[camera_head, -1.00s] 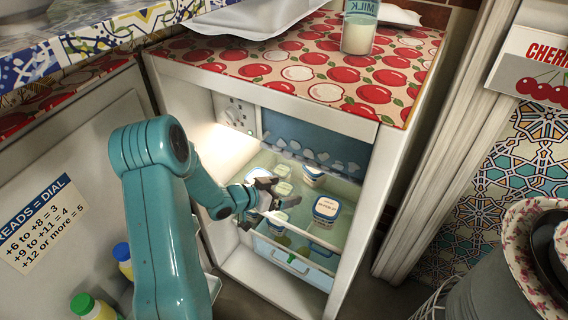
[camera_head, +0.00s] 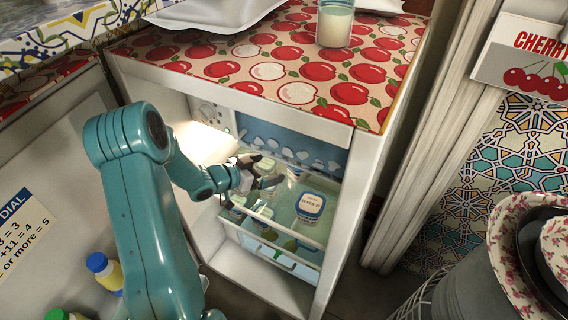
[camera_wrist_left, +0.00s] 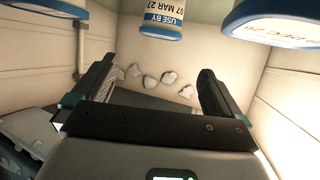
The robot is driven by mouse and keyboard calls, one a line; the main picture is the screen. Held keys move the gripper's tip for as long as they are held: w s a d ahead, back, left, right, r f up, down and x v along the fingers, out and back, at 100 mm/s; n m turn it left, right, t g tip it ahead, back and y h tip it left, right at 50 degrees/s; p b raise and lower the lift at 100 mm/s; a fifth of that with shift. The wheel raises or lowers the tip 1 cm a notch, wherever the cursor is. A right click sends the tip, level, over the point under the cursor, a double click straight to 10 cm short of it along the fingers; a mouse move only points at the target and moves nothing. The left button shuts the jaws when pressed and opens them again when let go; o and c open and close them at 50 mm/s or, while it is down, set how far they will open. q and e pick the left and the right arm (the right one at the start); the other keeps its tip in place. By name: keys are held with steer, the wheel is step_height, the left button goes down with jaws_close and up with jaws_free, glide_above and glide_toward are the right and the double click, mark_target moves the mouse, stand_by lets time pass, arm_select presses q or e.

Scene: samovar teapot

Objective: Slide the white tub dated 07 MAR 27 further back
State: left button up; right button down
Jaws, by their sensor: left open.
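The white tub dated 07 MAR 27 (camera_wrist_left: 162,18) shows at the top middle of the left wrist view, with a blue rim and its label upside down. It lies beyond my left gripper (camera_wrist_left: 155,75), whose fingers are apart with nothing between them. In the head view my left gripper (camera_head: 262,178) reaches into the open fridge, over its pull-out drawer. A white tub with a blue-edged lid (camera_head: 310,206) stands to its right; its date is too small to read. My gripper partly hides the smaller tubs. My right gripper is not in view.
Another dated tub (camera_wrist_left: 285,22) is at the top right of the wrist view, and one (camera_wrist_left: 45,8) at the top left. The fridge drawer's front rim (camera_head: 275,236) and side walls hem in the arm. A milk glass (camera_head: 335,25) stands on the apple-patterned top.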

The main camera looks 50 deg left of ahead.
mark_target(299, 167)
arm_select(q)
steer(key=b+x, duration=0.3)
steer(key=x, duration=1.1)
steer(key=shift+w+f, duration=0.15)
steer(key=shift+w, duration=0.2)
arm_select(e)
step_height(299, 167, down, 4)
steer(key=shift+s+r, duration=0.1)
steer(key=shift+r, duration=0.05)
arm_select(q)
steer(key=c, duration=1)
steer(key=shift+a, duration=0.1)
steer(key=shift+c, duration=0.2)
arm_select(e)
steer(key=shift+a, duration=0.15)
